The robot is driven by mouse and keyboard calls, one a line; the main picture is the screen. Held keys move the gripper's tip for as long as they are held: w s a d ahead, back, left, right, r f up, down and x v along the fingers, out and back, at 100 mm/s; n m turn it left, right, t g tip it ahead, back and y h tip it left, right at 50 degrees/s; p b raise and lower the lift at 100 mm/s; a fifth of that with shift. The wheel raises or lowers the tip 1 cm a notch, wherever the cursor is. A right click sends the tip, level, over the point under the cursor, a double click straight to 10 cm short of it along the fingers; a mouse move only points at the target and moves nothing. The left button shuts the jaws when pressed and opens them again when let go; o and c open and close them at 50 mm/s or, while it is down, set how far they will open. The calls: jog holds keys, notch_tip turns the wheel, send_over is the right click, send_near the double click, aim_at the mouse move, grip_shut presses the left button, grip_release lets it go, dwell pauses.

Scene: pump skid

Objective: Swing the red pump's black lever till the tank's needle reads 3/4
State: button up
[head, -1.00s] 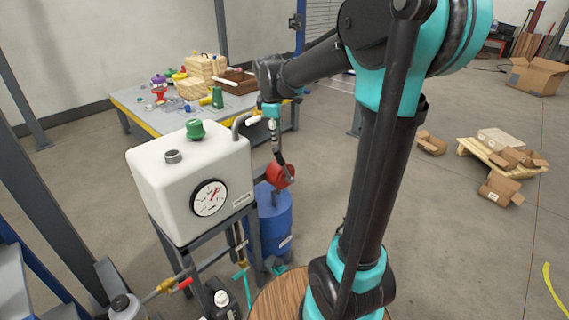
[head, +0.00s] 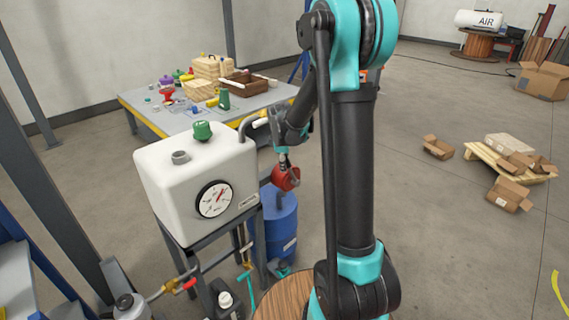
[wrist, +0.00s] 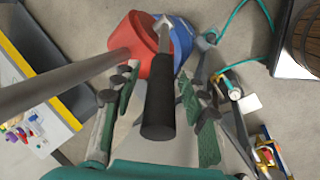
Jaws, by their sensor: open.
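The white tank (head: 190,175) stands on a dark frame at left. Its round gauge (head: 214,199) faces me, with the needle pointing up and right; the scale marks are too small to read. The red pump (head: 286,178) is right of the tank, and it shows at the top of the wrist view (wrist: 140,45). The black lever (wrist: 160,105) rises from the pump toward the wrist camera. My gripper (wrist: 161,88) is open, with one finger on each side of the lever and visible gaps. In the head view my gripper (head: 283,154) is just above the pump and largely hides the lever.
A grey pipe (head: 246,126) arches from the tank and passes left of my gripper in the wrist view. A blue drum (head: 275,225) stands beneath the pump. A table (head: 150,112) with toys and boxes is behind.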

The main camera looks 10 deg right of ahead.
jog(key=shift+w+f, duration=0.1)
jog(key=shift+f, duration=0.2)
jog(key=shift+c, duration=0.2)
grip_shut()
